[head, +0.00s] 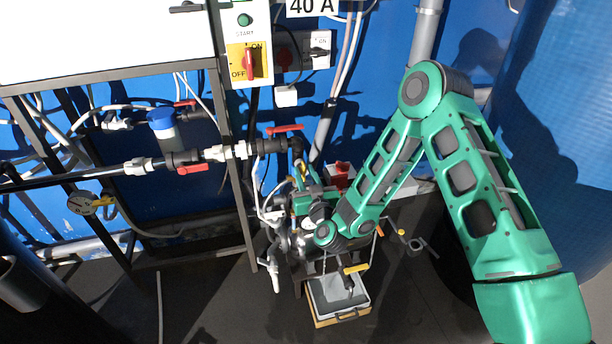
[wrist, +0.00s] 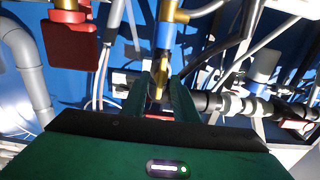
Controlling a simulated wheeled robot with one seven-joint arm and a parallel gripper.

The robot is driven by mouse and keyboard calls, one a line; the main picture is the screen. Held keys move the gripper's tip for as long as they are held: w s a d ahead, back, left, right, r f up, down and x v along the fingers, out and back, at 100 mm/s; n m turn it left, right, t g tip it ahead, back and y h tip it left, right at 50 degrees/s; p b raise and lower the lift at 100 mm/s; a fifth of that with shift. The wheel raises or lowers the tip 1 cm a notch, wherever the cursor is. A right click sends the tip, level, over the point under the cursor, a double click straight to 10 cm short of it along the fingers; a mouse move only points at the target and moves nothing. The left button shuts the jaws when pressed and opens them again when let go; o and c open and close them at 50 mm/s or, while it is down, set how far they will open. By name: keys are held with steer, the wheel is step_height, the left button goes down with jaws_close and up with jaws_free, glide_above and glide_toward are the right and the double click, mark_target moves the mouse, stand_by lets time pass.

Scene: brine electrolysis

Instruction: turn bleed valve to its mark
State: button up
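My gripper (wrist: 161,80) points at the pipework, with its two dark green fingers apart. A brass fitting (wrist: 157,84) shows in the gap between the fingers, below a blue part (wrist: 164,38) in the wrist view. I cannot tell whether the fingers touch the fitting. In the head view my gripper is partly lost among the pipes in front of the blue wall. No label marks the bleed valve, and I see no mark for it. Valves with red levers (head: 285,128) and one yellow lever (head: 355,269) are in view.
A grey tray (head: 336,311) stands on the floor below the pipework. A yellow ON/OFF switch box (head: 238,66) hangs above. A red block (wrist: 72,39) and grey pipe (wrist: 26,65) are left in the wrist view.

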jaws_close()
steer(key=shift+m, duration=0.3)
steer(key=shift+w+d+f+m, duration=0.1)
steer(key=shift+d+f+m, duration=0.05)
steer(key=shift+m, duration=2.7)
steer(key=shift+s+d+f+m, duration=0.1)
steer(key=shift+d+f+m, duration=0.05)
steer(key=shift+m, duration=2.75)
steer(key=shift+w+d+f+m, duration=0.1)
steer(key=shift+d+f+m, duration=0.05)
steer(key=shift+m, duration=2.7)
